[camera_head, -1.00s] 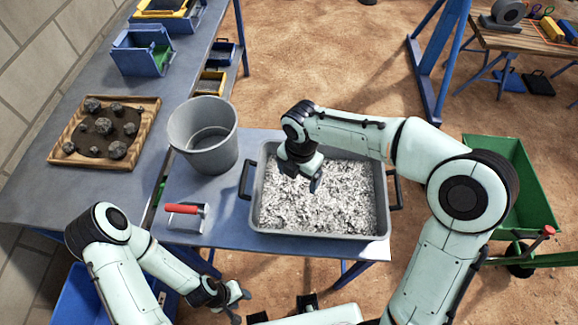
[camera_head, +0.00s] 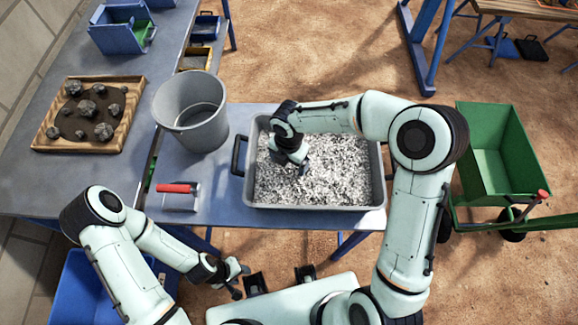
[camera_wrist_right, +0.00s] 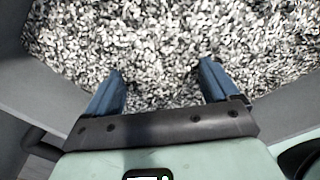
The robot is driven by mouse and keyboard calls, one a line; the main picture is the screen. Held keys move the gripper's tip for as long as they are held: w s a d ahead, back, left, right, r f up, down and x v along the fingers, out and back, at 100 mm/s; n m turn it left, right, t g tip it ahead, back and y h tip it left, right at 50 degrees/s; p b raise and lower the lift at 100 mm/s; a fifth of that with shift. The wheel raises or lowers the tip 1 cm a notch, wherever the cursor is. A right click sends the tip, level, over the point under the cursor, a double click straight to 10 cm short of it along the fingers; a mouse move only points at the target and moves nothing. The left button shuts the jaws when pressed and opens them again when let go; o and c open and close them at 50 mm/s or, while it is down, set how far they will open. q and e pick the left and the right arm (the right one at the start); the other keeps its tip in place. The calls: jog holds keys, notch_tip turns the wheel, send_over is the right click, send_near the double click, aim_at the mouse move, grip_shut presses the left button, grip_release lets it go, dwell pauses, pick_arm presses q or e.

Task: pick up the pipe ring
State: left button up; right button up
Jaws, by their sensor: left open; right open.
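I cannot make out a pipe ring in any view. A grey tray (camera_head: 318,209) full of grey and white chips (camera_head: 330,185) stands on the blue table, and the chips also fill much of the right wrist view (camera_wrist_right: 170,45). My right gripper (camera_head: 304,170) points down over the left part of the chips. In the right wrist view its two blue fingers (camera_wrist_right: 160,84) are apart with only chips visible between them. I cannot tell whether the fingertips touch the chips. My left gripper (camera_head: 241,279) is open and empty, in front of the table's front edge.
A grey bucket (camera_head: 192,113) and a red-handled trowel (camera_head: 180,192) are left of the tray. A wooden tray of rocks (camera_head: 132,112) lies on the left bench. A green cart (camera_head: 491,150) stands to the right. The tray's walls rise around my right gripper.

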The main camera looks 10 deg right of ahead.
jog(key=shift+f, duration=0.9)
jog(key=shift+r, duration=0.1)
jog(key=c, duration=1.3)
